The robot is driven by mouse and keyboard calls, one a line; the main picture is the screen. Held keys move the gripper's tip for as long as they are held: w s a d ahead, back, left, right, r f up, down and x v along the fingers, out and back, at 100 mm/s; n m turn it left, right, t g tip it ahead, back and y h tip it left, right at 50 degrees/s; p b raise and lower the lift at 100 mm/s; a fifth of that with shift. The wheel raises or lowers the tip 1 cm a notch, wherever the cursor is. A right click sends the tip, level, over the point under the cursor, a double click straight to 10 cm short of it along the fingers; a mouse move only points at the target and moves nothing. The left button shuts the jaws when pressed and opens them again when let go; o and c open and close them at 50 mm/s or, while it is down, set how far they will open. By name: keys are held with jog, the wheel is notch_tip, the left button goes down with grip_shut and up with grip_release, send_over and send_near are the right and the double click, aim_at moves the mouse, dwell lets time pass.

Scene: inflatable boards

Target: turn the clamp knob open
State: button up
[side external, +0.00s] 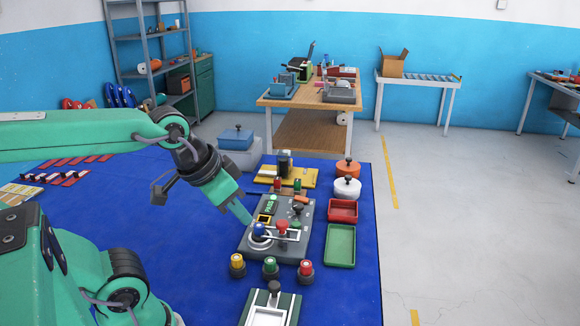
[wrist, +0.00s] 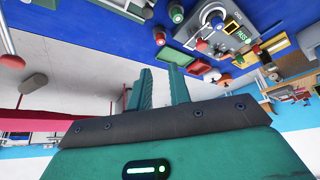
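A grey control panel (side external: 254,246) lies on the blue mat. On it are a blue knob (side external: 260,229) in a pale ring, a red knob (side external: 282,225) and an orange knob (side external: 302,199). In front of it, a green and white fixture (side external: 289,311) carries a black knob (side external: 275,287). I cannot tell which is the clamp knob. My gripper (side external: 246,216) points down at the panel's left side, close to the blue knob; contact is unclear. In the wrist view my gripper (wrist: 160,68) has its two fingers apart with nothing between them, and the panel (wrist: 240,38) shows at upper right.
Yellow (side external: 237,261), green (side external: 270,266) and red (side external: 305,268) capped knobs stand in front of the panel. A red tray (side external: 342,212) and green tray (side external: 341,233) lie to its right. Orange and white round pots stand behind the trays. The mat's left part has free room.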

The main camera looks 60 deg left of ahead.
jog(key=o, duration=0.6)
jog(key=shift+w+a, duration=0.1)
jog(key=shift+w, duration=0.2)
jog(key=m+g, duration=0.5)
jog(key=m, duration=0.3)
send_near(282, 223)
jog(key=shift+w+a+f+m+g, duration=0.1)
jog(key=shift+w+f+m+g, duration=0.2)
jog(key=shift+f, duration=0.1)
jog(key=shift+f, duration=3.9)
